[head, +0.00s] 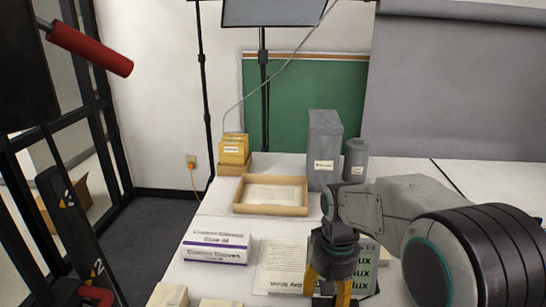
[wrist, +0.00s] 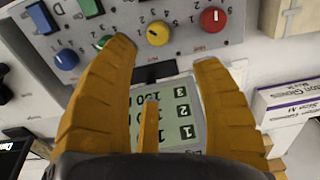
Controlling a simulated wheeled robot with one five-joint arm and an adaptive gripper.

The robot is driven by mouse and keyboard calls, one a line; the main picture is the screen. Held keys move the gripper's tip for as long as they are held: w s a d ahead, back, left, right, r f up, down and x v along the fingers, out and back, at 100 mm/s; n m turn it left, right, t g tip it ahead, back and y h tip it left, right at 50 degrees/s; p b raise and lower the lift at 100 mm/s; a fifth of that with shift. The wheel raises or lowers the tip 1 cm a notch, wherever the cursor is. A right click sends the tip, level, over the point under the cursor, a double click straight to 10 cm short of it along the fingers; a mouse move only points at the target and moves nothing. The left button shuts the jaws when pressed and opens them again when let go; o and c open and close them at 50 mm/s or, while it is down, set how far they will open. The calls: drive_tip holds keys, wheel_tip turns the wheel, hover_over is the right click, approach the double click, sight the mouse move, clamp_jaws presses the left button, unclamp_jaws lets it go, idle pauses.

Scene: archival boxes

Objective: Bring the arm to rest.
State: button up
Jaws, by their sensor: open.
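My gripper (head: 329,284) hangs at the end of my arm over the near part of the white table in the head view. Its fingers are dark yellow. Beyond the fingers is a grey control panel (wrist: 75,50) with a blue, a yellow and a red knob. A pale green display (wrist: 180,115) with dark numbers shows between the fingers. In the head view the fingers hide part of this display (head: 365,254).
A glove box (head: 216,248) and a printed sheet (head: 283,265) lie left of my gripper. Behind are a wooden tray (head: 270,210), a tall grey box (head: 324,150), a smaller grey container (head: 355,160) and a card box (head: 234,150). Bare table (head: 400,165) shows at the back right.

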drive_tip(key=s+d+f+n, duration=0.1)
drive_tip(key=s+d+n, duration=0.1)
drive_tip(key=s, duration=0.8)
drive_tip(key=s+d+r+t+p, duration=0.2)
drive_tip(key=s+r+p, duration=0.4)
drive_tip(key=r, duration=0.5)
drive_tip(key=shift+s+d+r+m+t+p, duration=0.2)
drive_tip(key=shift+s+r+m+t+p, duration=0.15)
drive_tip(key=shift+s+t, duration=0.35)
